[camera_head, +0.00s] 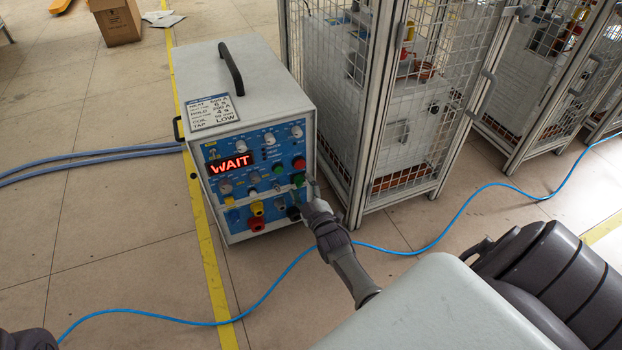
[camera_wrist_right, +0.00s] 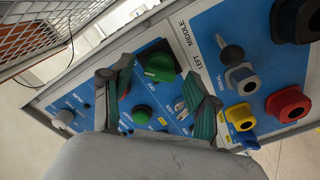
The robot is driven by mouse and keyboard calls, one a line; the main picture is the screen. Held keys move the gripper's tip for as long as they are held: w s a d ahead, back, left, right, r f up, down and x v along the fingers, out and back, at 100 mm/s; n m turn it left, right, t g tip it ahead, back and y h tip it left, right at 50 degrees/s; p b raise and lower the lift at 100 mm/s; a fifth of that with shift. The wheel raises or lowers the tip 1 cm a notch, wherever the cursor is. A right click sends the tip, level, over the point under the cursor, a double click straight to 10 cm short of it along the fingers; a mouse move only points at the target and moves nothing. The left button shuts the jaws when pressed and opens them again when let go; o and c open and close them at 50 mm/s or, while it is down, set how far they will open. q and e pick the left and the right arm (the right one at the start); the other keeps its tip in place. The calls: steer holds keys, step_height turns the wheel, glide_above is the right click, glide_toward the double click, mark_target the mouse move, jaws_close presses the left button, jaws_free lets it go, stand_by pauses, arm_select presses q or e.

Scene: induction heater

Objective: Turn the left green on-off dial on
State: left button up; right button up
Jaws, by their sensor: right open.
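My right gripper (camera_head: 309,187) is at the panel's right edge, near the right green dial. In the right wrist view, turned on its side, my right gripper (camera_wrist_right: 160,74) is open. The gap between fingers and panel is hard to judge.
A red display reads WAIT (camera_head: 231,164). Red and yellow connectors (camera_head: 257,208) stick out low on the panel. A mesh cage (camera_head: 385,110) stands close to the heater's right. A blue cable (camera_head: 440,238) crosses the floor. The floor left of the heater is mostly open.

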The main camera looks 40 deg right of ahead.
steer(key=v, duration=1)
steer(key=shift+s, duration=0.25)
